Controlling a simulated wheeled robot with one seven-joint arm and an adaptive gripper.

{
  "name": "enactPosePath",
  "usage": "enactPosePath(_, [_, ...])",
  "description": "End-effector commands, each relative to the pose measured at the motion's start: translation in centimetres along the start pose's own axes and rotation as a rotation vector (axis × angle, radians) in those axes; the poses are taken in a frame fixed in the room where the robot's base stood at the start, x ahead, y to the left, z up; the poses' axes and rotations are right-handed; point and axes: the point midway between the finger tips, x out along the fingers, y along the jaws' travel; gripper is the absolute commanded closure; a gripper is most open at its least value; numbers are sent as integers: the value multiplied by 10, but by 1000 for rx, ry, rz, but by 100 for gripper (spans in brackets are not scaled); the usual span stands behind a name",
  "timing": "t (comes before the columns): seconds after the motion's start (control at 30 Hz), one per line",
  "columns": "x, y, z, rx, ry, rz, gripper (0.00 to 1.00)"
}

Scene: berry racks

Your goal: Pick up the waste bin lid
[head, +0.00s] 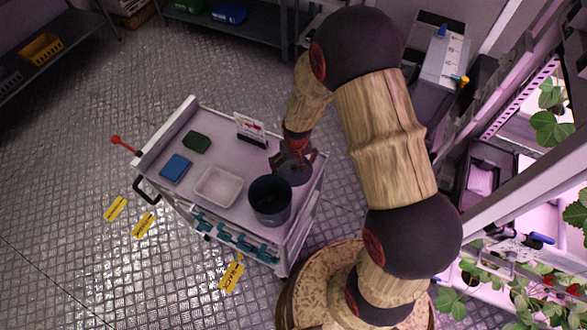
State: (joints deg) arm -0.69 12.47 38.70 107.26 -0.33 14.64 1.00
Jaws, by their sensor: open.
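A white cart (240,218) stands left of my arm. A dark grey round bin (270,205), open at the top, stands upright at the cart top's near right. A dark flat round piece, which looks like the waste bin lid (297,180), lies on the cart top just behind the bin, near the right edge. My gripper (292,164) is open and points down right over this lid. Its fingers partly hide the lid. I cannot tell whether they touch it.
On the cart are a white tray (219,186), a blue item (175,168), a green item (197,142) and a small sign (250,128). Teal-handled tools hang on the cart's front. Plant racks (500,205) stand at the right.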

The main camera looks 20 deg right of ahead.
Motion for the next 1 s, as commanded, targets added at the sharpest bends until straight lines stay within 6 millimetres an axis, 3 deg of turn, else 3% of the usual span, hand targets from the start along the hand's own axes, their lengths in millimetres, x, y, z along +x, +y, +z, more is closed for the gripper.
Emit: enactPosePath(1.0, [1,0,1,0,-2,0,66])
